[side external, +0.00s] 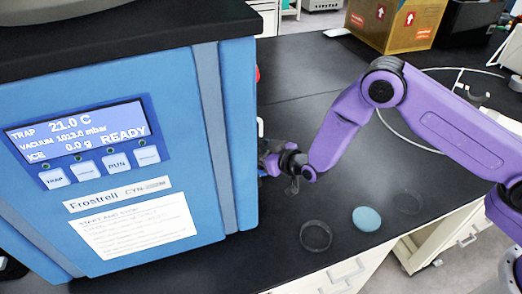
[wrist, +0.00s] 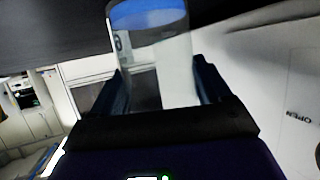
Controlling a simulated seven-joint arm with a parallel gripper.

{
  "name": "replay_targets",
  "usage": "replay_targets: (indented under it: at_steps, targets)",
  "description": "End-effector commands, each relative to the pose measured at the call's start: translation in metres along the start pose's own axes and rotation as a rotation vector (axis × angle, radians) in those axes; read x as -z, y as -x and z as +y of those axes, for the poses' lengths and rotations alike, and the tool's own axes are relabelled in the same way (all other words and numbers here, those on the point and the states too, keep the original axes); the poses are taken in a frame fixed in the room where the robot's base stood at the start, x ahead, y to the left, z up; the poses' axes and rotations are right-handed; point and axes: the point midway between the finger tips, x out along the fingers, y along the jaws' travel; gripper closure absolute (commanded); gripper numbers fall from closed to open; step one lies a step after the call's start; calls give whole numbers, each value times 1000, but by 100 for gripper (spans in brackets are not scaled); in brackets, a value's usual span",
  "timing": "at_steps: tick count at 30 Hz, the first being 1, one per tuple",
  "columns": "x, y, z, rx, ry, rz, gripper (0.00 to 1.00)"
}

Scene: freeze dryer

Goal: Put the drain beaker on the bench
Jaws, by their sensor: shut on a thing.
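The drain beaker (wrist: 150,65) is a clear vessel between my fingers in the wrist view, with a blue area at its far end; I cannot tell whether that is liquid or something seen through it. My gripper (wrist: 160,88) is shut on it, one dark finger on each side. In the side view my gripper (side external: 268,163) is beside the right side of the blue freeze dryer (side external: 228,140), partly hidden by its edge, and the beaker cannot be made out clearly there. The black bench (side external: 310,80) lies below my gripper.
A dark ring-shaped item (side external: 316,236), a pale blue disc (side external: 367,218) and a faint round outline (side external: 408,202) lie near the bench's front edge. A cardboard box (side external: 395,22) and a white cable (side external: 395,133) are farther back. Bench behind my gripper is clear.

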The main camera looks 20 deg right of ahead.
Motion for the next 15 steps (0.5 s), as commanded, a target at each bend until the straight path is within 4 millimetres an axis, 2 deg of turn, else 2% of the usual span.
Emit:
replay_targets:
  at_steps: [10, 11, 12, 15]
  targets:
    - [-5, -2, 0, 0, 0, 2, 62]
    - [-4, -2, 0, 0, 0, 2, 13]
    - [-4, -2, 0, 0, 0, 2, 0]
    - [-5, -2, 0, 0, 0, 2, 0]
